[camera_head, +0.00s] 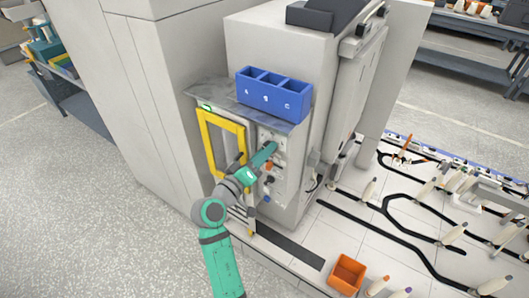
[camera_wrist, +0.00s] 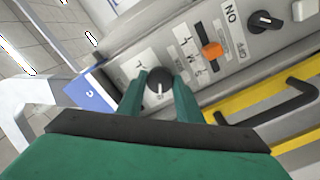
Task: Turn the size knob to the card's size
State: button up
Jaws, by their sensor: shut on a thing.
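A round black knob (camera_wrist: 160,84) on a pale dial plate sits on the machine's control panel (camera_head: 279,143). My gripper (camera_wrist: 159,80) is shut on this knob, with one teal finger on each side of it. A pale pointer mark shows on the knob's face, but the letters around it are too blurred to read surely. In the head view my gripper (camera_head: 267,152) reaches the upper part of the panel and hides the knob. I cannot make out a size card in either view.
An orange selector (camera_wrist: 213,50) with letters beside it and a black ON/OFF switch (camera_wrist: 265,21) are close by. A yellow-framed door (camera_head: 206,146) with a black handle is left of the panel. The blue bin marked A, B, C (camera_head: 274,98) sits above.

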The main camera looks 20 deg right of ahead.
jog(key=o, duration=1)
jog(key=shift+a+f, duration=0.1)
jog(key=shift+a, duration=0.05)
jog(key=shift+o, duration=0.2)
jog(key=v, duration=1)
jog(key=shift+s+a, duration=0.2)
jog(key=shift+s, duration=0.15)
